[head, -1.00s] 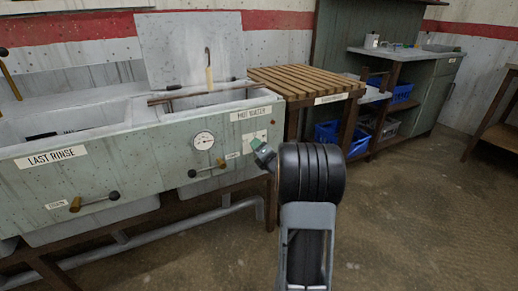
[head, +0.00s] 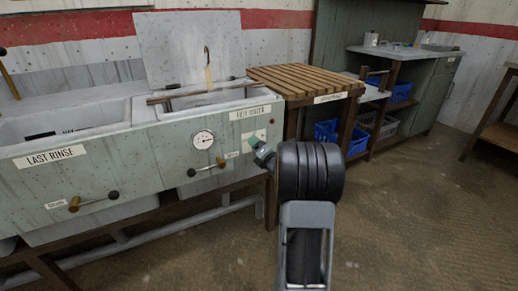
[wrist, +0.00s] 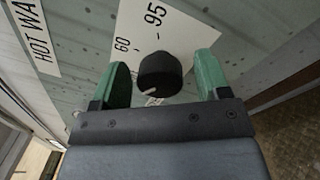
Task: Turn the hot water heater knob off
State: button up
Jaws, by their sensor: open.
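In the wrist view, the black heater knob (wrist: 160,73) sits on the grey-green panel, with a pale pointer mark at its lower left. A white dial plate (wrist: 150,35) with "60" and "95" lies behind it. My gripper (wrist: 163,72) is open, with one green finger on each side of the knob and gaps visible; I cannot tell whether either finger touches it. In the head view, my gripper (head: 262,152) is at the right end of the hot water unit's front, below the white plate (head: 254,137). The knob is hidden there by my gripper.
A round gauge (head: 203,139) and a lever handle (head: 207,168) are left of my gripper. The "LAST RINSE" basin (head: 95,165) stands farther left. A slatted wooden table (head: 305,78) stands right of the unit. The floor at right is clear.

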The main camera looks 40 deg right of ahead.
jog(key=s+a+p, duration=0.1)
jog(key=s+p, duration=0.2)
jog(key=s, duration=1)
jog(key=shift+s+a+f, duration=0.25)
jog(key=shift+s+f, duration=0.1)
jog(key=shift+f, duration=0.05)
jog(key=shift+r, duration=0.1)
jog(key=w+a+r+m+g+h+p, duration=0.1)
jog(key=a+r+m+g+p, duration=0.25)
jog(key=r+m+p, duration=0.45)
jog(key=w+a+r+m+g+h+p, duration=0.1)
jog(key=w+a+r+m+g+p, duration=0.2)
jog(key=r+p, duration=0.95)
jog(key=s+a+r+m+g+y+p, duration=0.4)
jog(key=s+a+r+m+g+p, duration=0.4)
jog(key=a+r+p, duration=1.1)
jog(key=s+m, duration=0.4)
jog(key=s, duration=0.3)
jog(key=shift+s+a+m, duration=0.2)
jog(key=shift+s+m, duration=0.1)
